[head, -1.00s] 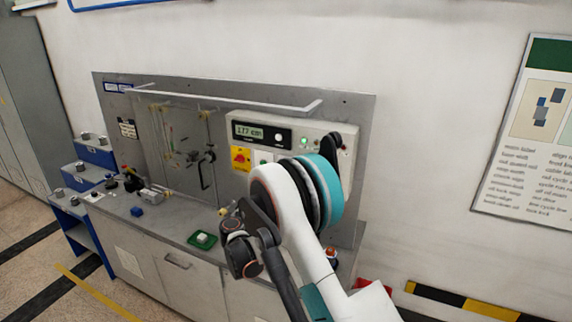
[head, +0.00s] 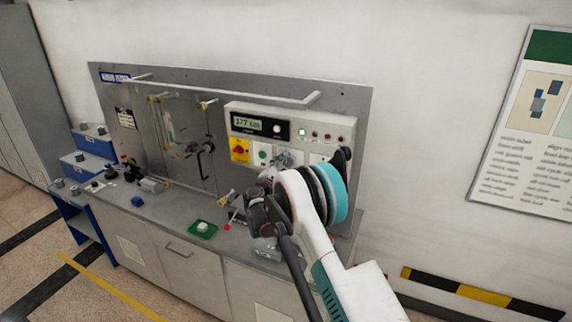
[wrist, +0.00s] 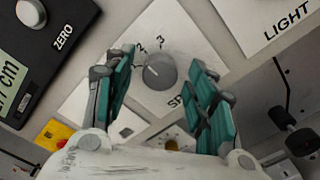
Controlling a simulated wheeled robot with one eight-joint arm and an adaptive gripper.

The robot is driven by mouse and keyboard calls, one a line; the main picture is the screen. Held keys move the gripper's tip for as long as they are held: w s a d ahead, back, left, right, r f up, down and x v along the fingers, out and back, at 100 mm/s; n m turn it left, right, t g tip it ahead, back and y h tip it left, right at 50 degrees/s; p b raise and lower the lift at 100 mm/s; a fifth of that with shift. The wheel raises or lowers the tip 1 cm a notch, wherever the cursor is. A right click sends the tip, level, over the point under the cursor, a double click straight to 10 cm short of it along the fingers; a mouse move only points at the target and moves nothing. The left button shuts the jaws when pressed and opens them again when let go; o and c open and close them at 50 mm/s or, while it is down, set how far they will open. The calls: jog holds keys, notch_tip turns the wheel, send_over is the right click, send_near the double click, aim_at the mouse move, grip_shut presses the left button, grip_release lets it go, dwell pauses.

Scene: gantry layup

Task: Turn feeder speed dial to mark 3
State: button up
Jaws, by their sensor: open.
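The feeder speed dial (wrist: 160,72) is a round grey knob on a white plate in the wrist view. The marks 2 and 3 show beside it, and a label starting "SP" is partly covered by my finger. I cannot clearly tell which mark the knob points at. My gripper (wrist: 163,62) is open, its two teal fingers on either side of the dial with gaps between.
The panel carries a display (head: 260,125), a red-yellow switch (head: 240,150) and a green button (head: 263,154). The ZERO knob (wrist: 31,13) and LIGHT label (wrist: 287,21) flank the dial. A green tray (head: 203,230) is on the bench below.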

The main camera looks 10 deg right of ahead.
jog(key=shift+w+d, duration=0.2)
jog(key=shift+w, duration=0.05)
jog(key=c, duration=1.1)
jog(key=shift+o, duration=0.2)
jog(key=shift+f+b, duration=0.1)
jog(key=shift+b, duration=0.25)
jog(key=shift+m+b, duration=4.5)
jog(key=shift+b, duration=0.8)
